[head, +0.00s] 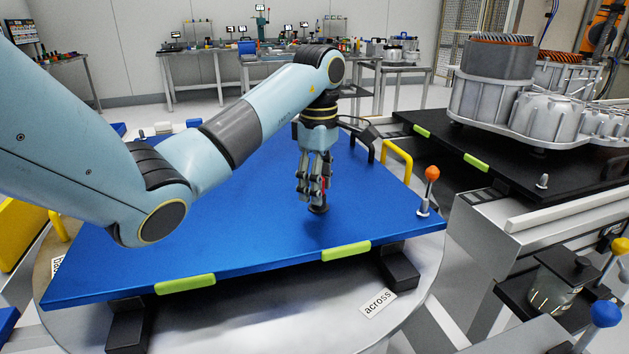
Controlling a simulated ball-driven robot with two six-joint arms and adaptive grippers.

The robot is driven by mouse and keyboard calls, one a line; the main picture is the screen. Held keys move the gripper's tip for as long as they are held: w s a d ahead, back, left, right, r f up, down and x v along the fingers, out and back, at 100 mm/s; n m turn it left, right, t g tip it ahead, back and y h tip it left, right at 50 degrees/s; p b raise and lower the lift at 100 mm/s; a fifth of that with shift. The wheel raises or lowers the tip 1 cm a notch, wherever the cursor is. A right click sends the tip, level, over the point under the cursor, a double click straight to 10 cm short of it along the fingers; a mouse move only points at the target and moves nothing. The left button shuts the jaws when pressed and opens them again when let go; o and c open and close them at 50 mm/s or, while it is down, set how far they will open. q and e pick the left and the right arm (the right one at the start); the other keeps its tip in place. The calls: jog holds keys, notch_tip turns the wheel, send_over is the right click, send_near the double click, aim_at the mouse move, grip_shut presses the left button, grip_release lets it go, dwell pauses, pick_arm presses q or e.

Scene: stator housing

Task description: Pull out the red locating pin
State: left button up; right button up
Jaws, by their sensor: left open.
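A red locating pin (324,184) shows as a thin strip of red between and behind the fingers of my left gripper (316,190). A dark round base or collar (318,209) sits just under it on the blue plate (250,215). My left gripper points straight down at the pin, with its fingers around or beside it; I cannot tell which. The jaws are open. The fingers hide most of the pin. My right gripper is not in view.
An orange-knobbed pin (430,180) stands at the plate's right corner, near a yellow handle (397,153). Stator housings (540,100) stand on a black plate at the right. Blue and yellow knobs (605,313) are at lower right. The plate's front is clear.

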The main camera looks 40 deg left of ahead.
pick_arm(q)
jog(key=shift+c, duration=1)
grip_shut()
jog(key=shift+c, duration=2.4)
grip_release()
grip_shut()
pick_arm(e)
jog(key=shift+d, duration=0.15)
pick_arm(q)
jog(key=shift+r, duration=0.1)
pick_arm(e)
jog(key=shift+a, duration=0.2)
pick_arm(q)
jog(key=shift+r, duration=0.35)
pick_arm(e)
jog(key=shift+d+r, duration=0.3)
